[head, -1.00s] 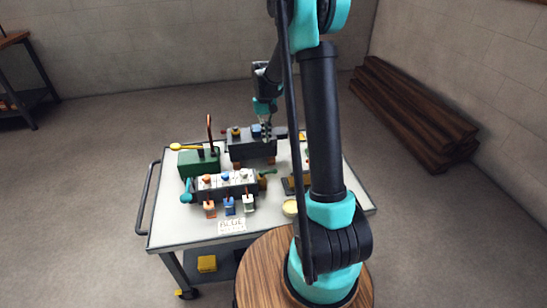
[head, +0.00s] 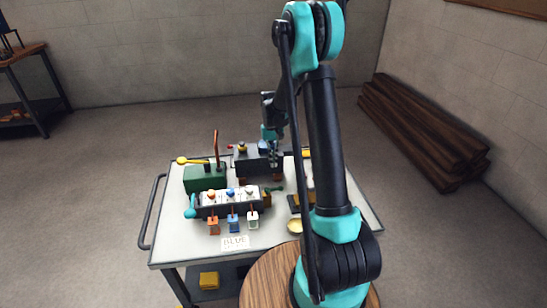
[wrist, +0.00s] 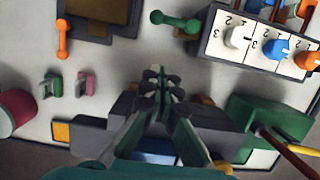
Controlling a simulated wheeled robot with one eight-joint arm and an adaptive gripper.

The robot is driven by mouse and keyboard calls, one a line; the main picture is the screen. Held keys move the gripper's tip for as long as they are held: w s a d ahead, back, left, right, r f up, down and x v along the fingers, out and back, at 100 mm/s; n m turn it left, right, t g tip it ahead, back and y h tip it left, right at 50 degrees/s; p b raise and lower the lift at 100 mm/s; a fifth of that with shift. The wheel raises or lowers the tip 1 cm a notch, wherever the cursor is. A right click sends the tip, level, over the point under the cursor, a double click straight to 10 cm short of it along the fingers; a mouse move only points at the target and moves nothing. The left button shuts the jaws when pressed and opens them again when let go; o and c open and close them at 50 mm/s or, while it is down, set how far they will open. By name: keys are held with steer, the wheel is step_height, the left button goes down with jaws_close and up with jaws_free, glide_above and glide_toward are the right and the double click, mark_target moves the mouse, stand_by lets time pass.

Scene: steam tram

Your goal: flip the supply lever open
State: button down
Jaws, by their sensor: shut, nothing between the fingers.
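Several levers are in view, and I cannot tell for sure which is the supply lever. A teal lever (head: 190,207) is at the block's left end in the head view. An orange lever (wrist: 63,38) lies beside a dark tray (wrist: 103,14) in the wrist view. My gripper (wrist: 157,78) points down with its fingers together and empty, apart from the green lever. In the head view my gripper (head: 273,158) is at the dark box behind the valve block.
A green box (head: 204,177) with a yellow-knobbed lever (head: 182,160) and an upright reddish-brown lever (head: 215,145) stands left of the dark box (head: 250,164). Several coloured tags hang at the block's front. My arm hides part of the cart's right side.

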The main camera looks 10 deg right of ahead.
steer(key=s+f, duration=0.5)
steer(key=f, duration=0.1)
